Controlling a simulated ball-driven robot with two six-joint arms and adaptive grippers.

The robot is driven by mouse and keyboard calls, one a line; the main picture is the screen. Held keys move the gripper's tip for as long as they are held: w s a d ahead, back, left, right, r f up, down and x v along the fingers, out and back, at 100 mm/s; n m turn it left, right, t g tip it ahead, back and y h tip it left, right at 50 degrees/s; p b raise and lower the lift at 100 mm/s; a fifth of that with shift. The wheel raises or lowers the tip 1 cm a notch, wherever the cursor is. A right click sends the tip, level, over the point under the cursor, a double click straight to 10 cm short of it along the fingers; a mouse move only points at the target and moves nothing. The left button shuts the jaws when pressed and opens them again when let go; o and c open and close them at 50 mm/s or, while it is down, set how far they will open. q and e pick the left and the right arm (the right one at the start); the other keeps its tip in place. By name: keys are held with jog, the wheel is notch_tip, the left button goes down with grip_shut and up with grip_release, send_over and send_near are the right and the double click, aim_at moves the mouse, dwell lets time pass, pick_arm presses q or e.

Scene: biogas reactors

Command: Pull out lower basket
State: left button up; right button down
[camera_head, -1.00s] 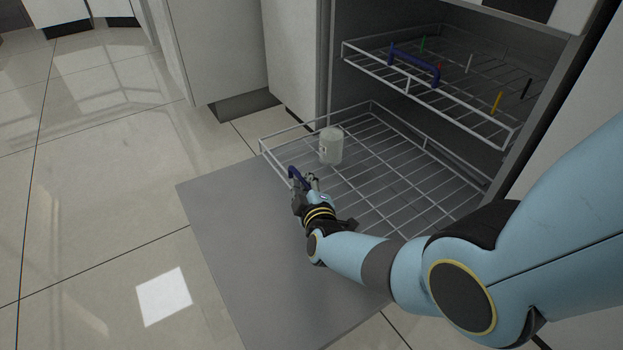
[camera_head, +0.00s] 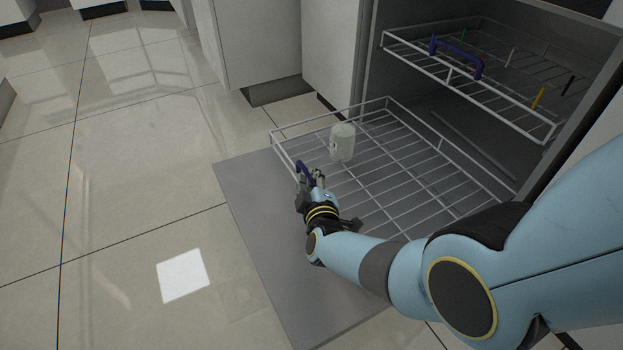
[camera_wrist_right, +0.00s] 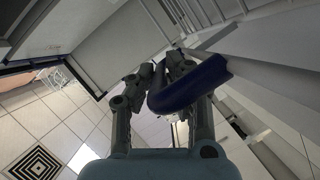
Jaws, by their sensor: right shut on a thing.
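The lower basket (camera_head: 400,176) is a white wire rack drawn out over the open grey door (camera_head: 262,235). A blue handle (camera_head: 304,172) sits on its front rim. My right gripper (camera_head: 312,184) is shut on this handle. In the right wrist view the blue handle (camera_wrist_right: 188,88) passes between the fingers of the right gripper (camera_wrist_right: 160,75). A white cup (camera_head: 342,142) stands in the basket near its front left part. My left gripper does not show in either view.
The upper basket (camera_head: 470,80), with its own blue handle and several coloured items, sits above inside the machine. White cabinets (camera_head: 255,40) stand behind on the left. The tiled floor (camera_head: 120,200) at left is clear.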

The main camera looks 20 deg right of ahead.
jog(key=c, duration=1.6)
grip_release()
jog(key=shift+f, duration=0.1)
notch_tip(320, 180, up, 8)
jog(key=shift+f, duration=0.1)
jog(key=shift+r, duration=1.15)
jog(key=shift+s, duration=0.1)
